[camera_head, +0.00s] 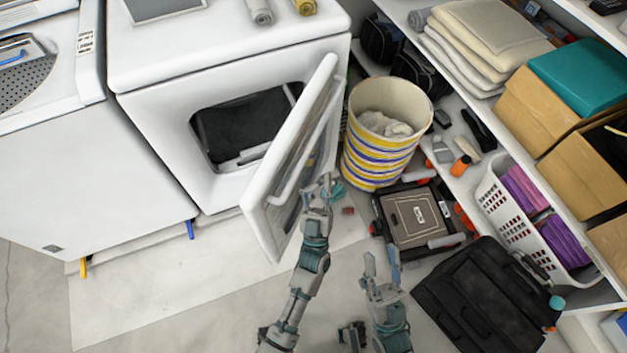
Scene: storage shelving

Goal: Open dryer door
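The white dryer (165,130) stands at the upper middle in the head view. Its door (275,185) is swung outward to the right, and the dark drum opening (240,128) shows.
A striped basket (375,160) with cloth stands right of the door, close to it. A dark case (415,215) and a black bag (480,300) lie on the floor at the right. Shelving (465,180) lines the right side. The floor (180,290) in front of the dryer is clear.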

